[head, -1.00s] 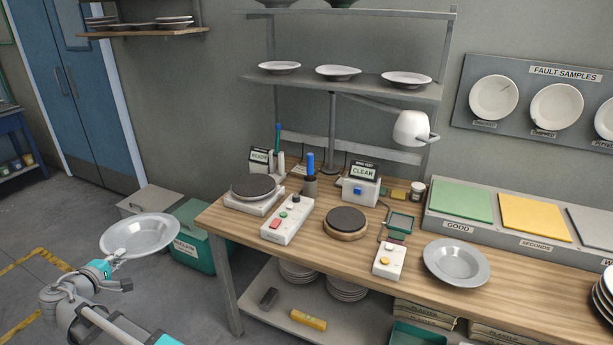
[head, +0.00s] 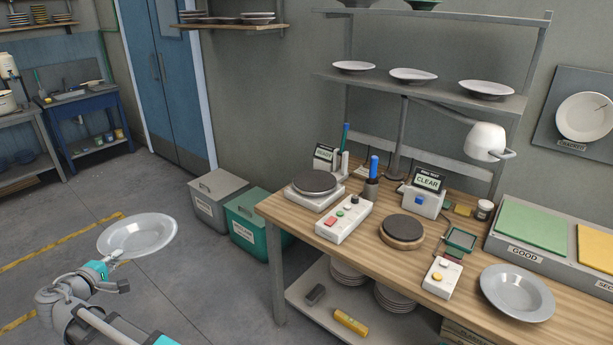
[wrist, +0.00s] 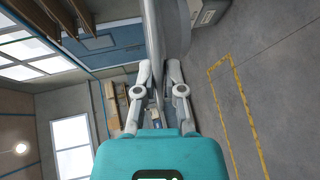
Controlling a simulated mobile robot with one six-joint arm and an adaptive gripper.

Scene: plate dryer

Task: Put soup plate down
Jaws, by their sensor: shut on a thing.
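A pale grey soup plate (head: 138,236) is held level, upright, over the open floor at the left of the head view. My gripper (head: 116,259) is shut on its near rim. In the wrist view the plate (wrist: 174,30) shows edge-on between the two fingers of my gripper (wrist: 159,84). A second grey soup plate (head: 517,293) lies on the wooden bench (head: 405,275) at the right, apart from my gripper.
A grey bin (head: 218,200) and a teal bin (head: 247,222) stand left of the bench. The bench holds a scale (head: 314,189), a round dark pad (head: 403,229), button boxes and a green GOOD pad (head: 541,229). Yellow lines mark the clear floor.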

